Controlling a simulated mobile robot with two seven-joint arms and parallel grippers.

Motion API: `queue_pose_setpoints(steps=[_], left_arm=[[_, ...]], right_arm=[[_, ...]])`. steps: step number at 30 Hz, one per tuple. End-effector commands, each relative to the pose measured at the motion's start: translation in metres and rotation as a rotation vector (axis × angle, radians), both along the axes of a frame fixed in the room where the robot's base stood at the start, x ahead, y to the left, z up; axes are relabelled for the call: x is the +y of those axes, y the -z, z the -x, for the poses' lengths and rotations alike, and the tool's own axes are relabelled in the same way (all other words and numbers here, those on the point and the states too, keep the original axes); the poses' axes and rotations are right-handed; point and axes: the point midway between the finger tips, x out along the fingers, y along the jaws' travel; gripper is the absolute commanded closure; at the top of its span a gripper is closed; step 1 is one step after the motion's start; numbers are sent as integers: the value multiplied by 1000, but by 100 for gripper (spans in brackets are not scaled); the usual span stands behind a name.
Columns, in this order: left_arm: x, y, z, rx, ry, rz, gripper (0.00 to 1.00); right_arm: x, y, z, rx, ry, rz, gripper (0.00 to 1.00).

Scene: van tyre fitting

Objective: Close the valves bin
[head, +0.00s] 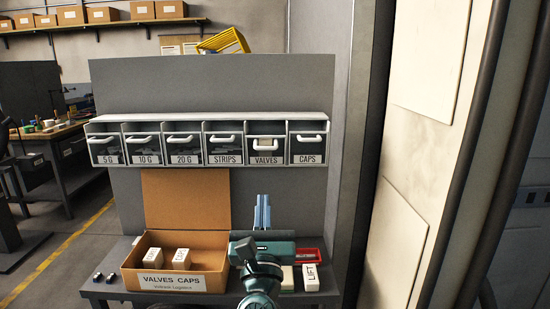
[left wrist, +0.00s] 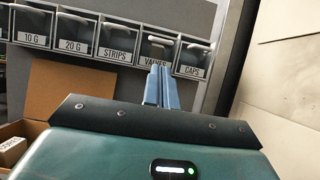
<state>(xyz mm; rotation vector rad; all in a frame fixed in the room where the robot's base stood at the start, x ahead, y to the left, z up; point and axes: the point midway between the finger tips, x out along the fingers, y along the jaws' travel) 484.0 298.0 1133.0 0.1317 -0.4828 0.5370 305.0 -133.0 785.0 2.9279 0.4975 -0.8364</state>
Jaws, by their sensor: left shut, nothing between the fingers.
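The valves bin (head: 266,160) is the fifth in the row of tilt bins, between strips and caps. Its handle hangs lower than its neighbours' and its front appears tipped outward, so it looks open. It also shows in the left wrist view (left wrist: 155,62), just beyond my fingertips. My left gripper (head: 262,206) is shut and empty, its blue fingers pointing up below the valves bin in the head view. In the left wrist view its fingers (left wrist: 158,78) overlap the lower edge of the bin's label. I cannot tell whether they touch. My right gripper is not in view.
Bins for strips (head: 224,141) and caps (head: 307,146) flank it. An open cardboard box (head: 178,283) with white cartons stands on the bench below. A red tray (head: 310,255) and white lift carton (head: 311,277) are right of my arm. A pale van side is at right.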

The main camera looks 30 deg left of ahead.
Motion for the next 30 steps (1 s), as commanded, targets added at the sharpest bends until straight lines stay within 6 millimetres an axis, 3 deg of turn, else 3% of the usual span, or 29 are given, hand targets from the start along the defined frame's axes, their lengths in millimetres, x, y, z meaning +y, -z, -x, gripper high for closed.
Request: queue_pose_setpoints(steps=[5, 15, 21, 30], left_arm=[[18, -24, -28, -3, -5, -5, 100], [48, -53, -77, 0, -5, -5, 100], [55, -59, -90, 0, -2, -4, 100], [56, -58, -92, 1, -2, -4, 100]], right_arm=[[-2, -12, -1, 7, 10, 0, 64], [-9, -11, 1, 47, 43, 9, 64], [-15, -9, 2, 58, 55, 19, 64], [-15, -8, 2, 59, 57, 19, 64]])
